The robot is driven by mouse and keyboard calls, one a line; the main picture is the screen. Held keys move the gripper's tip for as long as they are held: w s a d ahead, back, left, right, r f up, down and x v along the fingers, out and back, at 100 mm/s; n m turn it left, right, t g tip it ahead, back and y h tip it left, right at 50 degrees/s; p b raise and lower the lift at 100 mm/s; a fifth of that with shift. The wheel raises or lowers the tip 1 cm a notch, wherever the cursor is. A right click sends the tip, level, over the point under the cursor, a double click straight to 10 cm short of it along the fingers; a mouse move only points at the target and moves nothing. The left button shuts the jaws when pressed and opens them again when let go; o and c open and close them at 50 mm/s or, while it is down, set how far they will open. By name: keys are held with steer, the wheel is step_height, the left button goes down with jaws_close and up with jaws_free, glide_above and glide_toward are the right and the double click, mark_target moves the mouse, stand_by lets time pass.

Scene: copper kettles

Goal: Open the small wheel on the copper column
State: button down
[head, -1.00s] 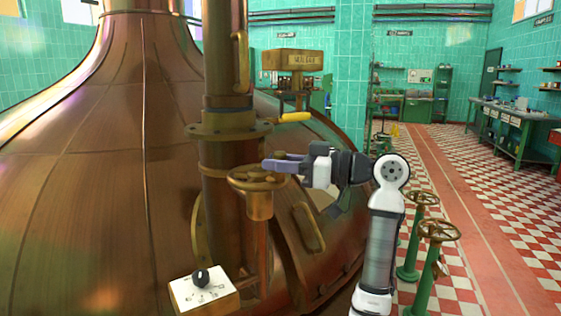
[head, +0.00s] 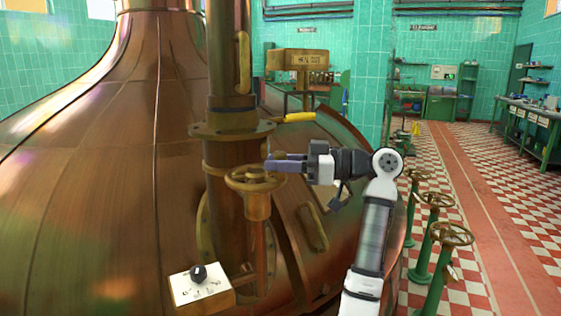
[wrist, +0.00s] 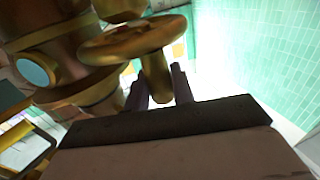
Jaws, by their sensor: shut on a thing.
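The small brass wheel (head: 240,183) is on a short upright mount in front of the copper column (head: 223,60). My gripper (head: 270,162) reaches in from the right, with its fingers at the wheel's far right side. In the wrist view the wheel (wrist: 128,42) shows above the fingers, and a brass peg-like part of it hangs down between them. My gripper (wrist: 160,86) is shut on this part of the wheel. The exact contact is partly hidden in the head view.
A white panel with a black knob (head: 199,271) is below the wheel. The large copper kettle (head: 80,200) fills the left. Green valve stands with brass handwheels (head: 451,234) are at the right, near my arm.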

steer(key=shift+r, duration=0.1)
stand_by(0.4)
steer(key=c, duration=1.2)
jaws_free()
steer(key=shift+c, duration=0.2)
steer(key=shift+d, duration=0.15)
steer(key=s+d+b, duration=0.1)
steer(key=d+b, duration=0.1)
steer(key=d, duration=1.1)
steer(key=shift+s+d+b, duration=0.15)
steer(key=shift+d+b, duration=0.15)
steer(key=shift+b, duration=0.05)
steer(key=shift+d, duration=0.15)
